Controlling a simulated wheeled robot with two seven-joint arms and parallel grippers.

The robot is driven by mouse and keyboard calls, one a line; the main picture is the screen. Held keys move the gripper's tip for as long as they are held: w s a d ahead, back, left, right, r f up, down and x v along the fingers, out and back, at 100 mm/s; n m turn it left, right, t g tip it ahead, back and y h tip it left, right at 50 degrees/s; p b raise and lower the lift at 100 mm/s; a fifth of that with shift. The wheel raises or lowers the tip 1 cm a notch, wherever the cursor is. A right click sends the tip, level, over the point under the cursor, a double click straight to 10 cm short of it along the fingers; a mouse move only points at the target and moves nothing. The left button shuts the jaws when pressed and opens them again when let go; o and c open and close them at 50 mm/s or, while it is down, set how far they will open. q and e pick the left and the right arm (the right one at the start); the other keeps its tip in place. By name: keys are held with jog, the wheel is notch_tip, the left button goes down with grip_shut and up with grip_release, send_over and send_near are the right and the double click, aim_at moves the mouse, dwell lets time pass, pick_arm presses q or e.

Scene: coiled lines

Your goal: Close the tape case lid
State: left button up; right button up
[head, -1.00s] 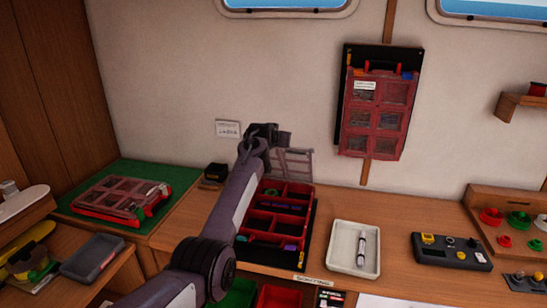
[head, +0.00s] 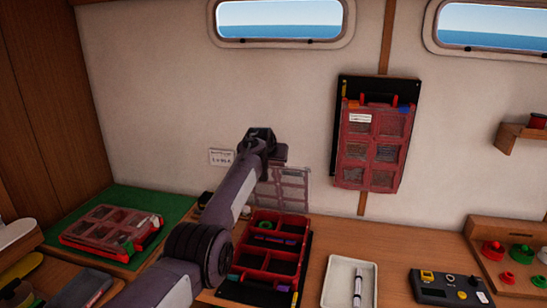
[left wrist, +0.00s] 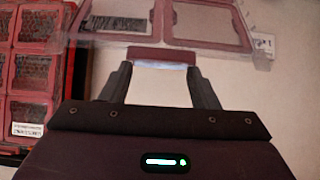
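The open tape case (head: 262,243) stands on the bench, its red tray divided into compartments. Its lid (head: 289,187), a frame with clear panes, stands raised at the back of the tray. My left gripper (head: 266,146) is above the lid's upper left part and hides some of that area. In the left wrist view, the lid (left wrist: 205,42) spans the top, and a red bar with a pale edge lies at the fingertips. The left gripper's fingers (left wrist: 160,75) are spread apart on either side of this bar, with no clear grip. My right gripper is out of view.
A closed red case (head: 110,228) lies on a green mat at left. Another red case (head: 371,145) hangs on the wall. A white tray (head: 338,287) holding a pen and a dark control box (head: 450,290) stand to the right.

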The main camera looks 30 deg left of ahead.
pick_arm(q)
jog(key=o, duration=0.5)
jog(key=shift+w+d+f, duration=0.15)
jog(key=shift+w+f, duration=0.05)
jog(key=shift+f, duration=0.2)
jog(key=shift+c, duration=0.2)
jog(key=shift+o, duration=1)
jog(key=shift+w, duration=0.1)
jog(key=shift+r, duration=0.15)
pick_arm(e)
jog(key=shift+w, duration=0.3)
pick_arm(q)
jog(key=shift+s+r, duration=0.1)
jog(key=shift+s, duration=0.1)
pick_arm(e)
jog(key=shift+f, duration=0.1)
pick_arm(q)
jog(key=b+v, duration=0.4)
jog(key=v, duration=0.3)
jog(key=shift+s+b, duration=0.15)
jog(key=shift+b, duration=0.15)
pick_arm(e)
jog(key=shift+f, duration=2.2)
pick_arm(q)
jog(key=shift+r, duration=0.15)
